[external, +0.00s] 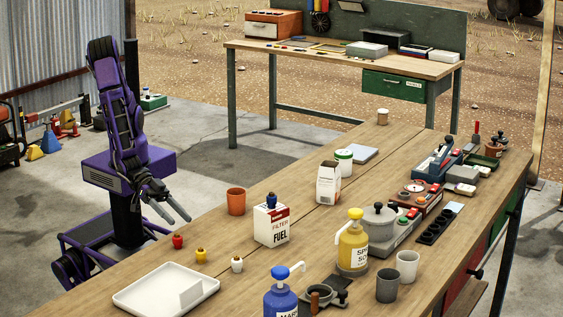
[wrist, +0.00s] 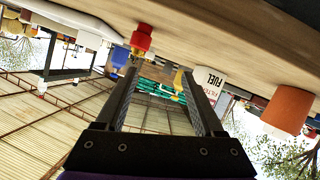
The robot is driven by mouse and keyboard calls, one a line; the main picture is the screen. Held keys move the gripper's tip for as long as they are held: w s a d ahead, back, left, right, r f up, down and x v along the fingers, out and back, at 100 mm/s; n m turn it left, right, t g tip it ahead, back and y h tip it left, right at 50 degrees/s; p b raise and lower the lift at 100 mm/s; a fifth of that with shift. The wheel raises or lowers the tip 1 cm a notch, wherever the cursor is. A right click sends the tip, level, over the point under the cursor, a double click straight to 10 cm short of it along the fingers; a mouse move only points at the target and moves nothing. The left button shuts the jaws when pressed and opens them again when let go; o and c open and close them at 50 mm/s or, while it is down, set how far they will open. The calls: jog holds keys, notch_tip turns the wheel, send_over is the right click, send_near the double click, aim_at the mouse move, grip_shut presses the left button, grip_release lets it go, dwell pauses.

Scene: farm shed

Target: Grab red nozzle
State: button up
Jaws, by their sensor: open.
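The red nozzle (external: 178,241) stands upright on the wooden table (external: 330,180) near its left edge. My gripper (external: 174,214) is open and empty, with its fingers pointing toward the table just above and behind the nozzle in the external view. In the wrist view, which looks upside down, the red nozzle (wrist: 142,38) appears beyond the open fingertips (wrist: 159,76), nearer the left finger. The fingers do not touch it. A yellow nozzle (external: 201,255) and a white nozzle (external: 237,264) stand beside it to the right.
A white tray (external: 140,299) lies in front of the nozzles. An orange cup (external: 236,202) and a white fuel filter box (external: 272,228) with a blue piece on top stand behind. A blue pump bottle (external: 281,298) and a yellow one (external: 353,248) stand to the right.

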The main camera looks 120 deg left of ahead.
aim_at(177, 236)
jog(key=d+m, duration=0.1)
jog(key=s+m, duration=0.1)
jog(key=s+d+f+m+h, duration=0.1)
jog(key=m, duration=0.1)
jog(key=shift+s+d, duration=0.15)
jog(key=shift+d, duration=0.15)
jog(key=shift+f+m, duration=0.1)
jog(key=shift+m, duration=0.2)
jog(key=x, duration=0.7)
jog(key=shift+d+f+b, duration=0.1)
jog(key=shift+d+b, duration=0.1)
jog(key=shift+b, duration=0.15)
grip_shut()
